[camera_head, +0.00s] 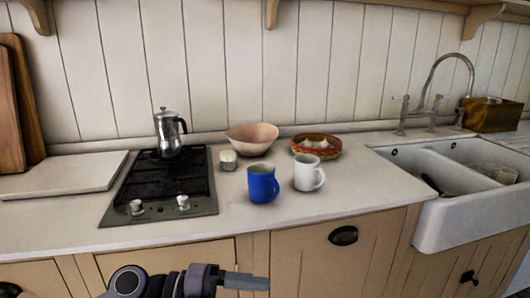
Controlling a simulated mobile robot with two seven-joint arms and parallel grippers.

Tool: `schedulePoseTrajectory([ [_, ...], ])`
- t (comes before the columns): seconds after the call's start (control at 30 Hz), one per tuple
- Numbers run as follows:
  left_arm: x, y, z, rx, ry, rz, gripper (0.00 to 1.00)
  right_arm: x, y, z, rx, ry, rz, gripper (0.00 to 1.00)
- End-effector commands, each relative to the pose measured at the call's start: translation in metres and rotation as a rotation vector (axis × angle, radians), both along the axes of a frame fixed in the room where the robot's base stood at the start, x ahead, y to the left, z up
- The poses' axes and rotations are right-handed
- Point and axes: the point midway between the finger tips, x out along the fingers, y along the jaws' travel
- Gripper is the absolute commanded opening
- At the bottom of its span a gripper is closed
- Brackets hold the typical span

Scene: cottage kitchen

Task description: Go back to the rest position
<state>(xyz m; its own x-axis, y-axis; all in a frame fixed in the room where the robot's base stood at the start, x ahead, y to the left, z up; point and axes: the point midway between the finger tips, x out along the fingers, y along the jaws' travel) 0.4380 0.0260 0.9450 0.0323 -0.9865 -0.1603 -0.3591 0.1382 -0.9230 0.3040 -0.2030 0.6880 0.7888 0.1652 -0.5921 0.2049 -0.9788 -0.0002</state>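My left gripper (246,281) is low in the head view, in front of the cabinet doors and below the counter edge. Its fingers point right and are seen from the side, so I cannot tell whether they are open or shut. I see nothing held in it. It is apart from the counter objects. My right gripper is not in view.
A blue mug (262,184) and a white mug (307,173) stand near the counter's front edge. Behind are a small white cup (228,160), a pink bowl (252,138) and a patterned bowl (317,147). A moka pot (169,133) stands on the hob (140,213). A sink (462,214) is right.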

Motion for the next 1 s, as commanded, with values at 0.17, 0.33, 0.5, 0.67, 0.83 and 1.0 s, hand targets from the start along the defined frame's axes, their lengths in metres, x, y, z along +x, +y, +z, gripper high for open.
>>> schedulePoseTrajectory([
  [0.17,-0.002,0.004,0.017,-0.375,0.139,0.230,0.59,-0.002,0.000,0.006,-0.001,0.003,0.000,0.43],
  [0.33,0.010,0.040,0.002,-0.611,0.319,0.549,0.59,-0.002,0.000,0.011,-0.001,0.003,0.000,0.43],
  [0.5,0.007,0.091,-0.052,-0.711,0.554,0.916,0.59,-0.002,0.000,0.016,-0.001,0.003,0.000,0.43],
  [0.67,-0.027,0.137,-0.126,-0.680,0.820,1.251,0.59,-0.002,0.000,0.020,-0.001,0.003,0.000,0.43],
  [0.83,-0.086,0.166,-0.194,-0.566,1.089,1.499,0.59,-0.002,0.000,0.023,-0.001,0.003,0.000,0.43],
  [1.0,-0.128,0.175,-0.226,-0.477,1.245,1.603,0.59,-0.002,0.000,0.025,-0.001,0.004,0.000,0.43],
])
